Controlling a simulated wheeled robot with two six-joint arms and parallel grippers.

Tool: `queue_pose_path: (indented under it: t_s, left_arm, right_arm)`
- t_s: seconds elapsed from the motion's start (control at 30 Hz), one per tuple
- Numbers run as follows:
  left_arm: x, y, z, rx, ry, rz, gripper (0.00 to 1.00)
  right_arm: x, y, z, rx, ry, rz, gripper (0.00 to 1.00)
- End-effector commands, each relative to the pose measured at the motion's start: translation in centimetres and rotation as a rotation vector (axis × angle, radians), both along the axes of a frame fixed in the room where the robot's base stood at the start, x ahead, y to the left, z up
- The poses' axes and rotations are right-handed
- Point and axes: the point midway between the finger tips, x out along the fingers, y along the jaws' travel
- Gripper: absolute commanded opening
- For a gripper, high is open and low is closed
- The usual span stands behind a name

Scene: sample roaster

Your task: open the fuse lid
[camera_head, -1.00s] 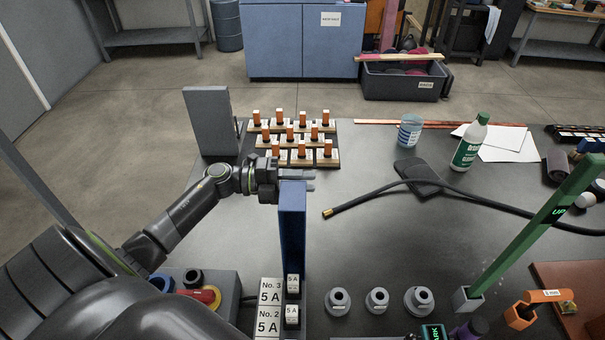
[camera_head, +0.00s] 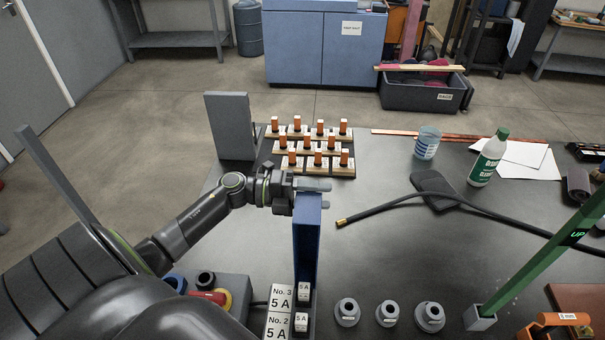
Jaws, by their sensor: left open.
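The blue fuse lid (camera_head: 306,245) stands upright as a tall narrow panel at the lower middle. At its foot is the fuse box, with white "No. 3 5 A" and "No. 2 5 A" labels (camera_head: 280,305) and small 5 A fuses (camera_head: 304,291). My left gripper (camera_head: 317,194) is open at the lid's top edge. Its fingers point right, and the lid's top overlaps them in the picture. I cannot tell whether they touch it. My right gripper is not in view.
A grey upright panel (camera_head: 231,125) and a rack of orange-topped pieces (camera_head: 313,150) stand behind the gripper. A black hose (camera_head: 400,200) lies to the right. Grey round fittings (camera_head: 388,314) and a green lever (camera_head: 535,265) are at the front right. The table between is clear.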

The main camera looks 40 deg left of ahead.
Motion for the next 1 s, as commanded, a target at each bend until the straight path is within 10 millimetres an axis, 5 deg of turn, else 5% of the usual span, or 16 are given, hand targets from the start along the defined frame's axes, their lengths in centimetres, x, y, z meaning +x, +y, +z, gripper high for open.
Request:
queue_pose_path:
  t_s: [0.27,1.0]
  left_arm:
    - [-0.9,1.4,-0.3,0.003,0.002,0.000,0.46]
    - [-8.3,13.5,-0.2,0.004,0.005,0.000,0.46]
  right_arm:
    - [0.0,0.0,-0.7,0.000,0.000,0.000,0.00]
    - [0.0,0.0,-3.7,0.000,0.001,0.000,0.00]
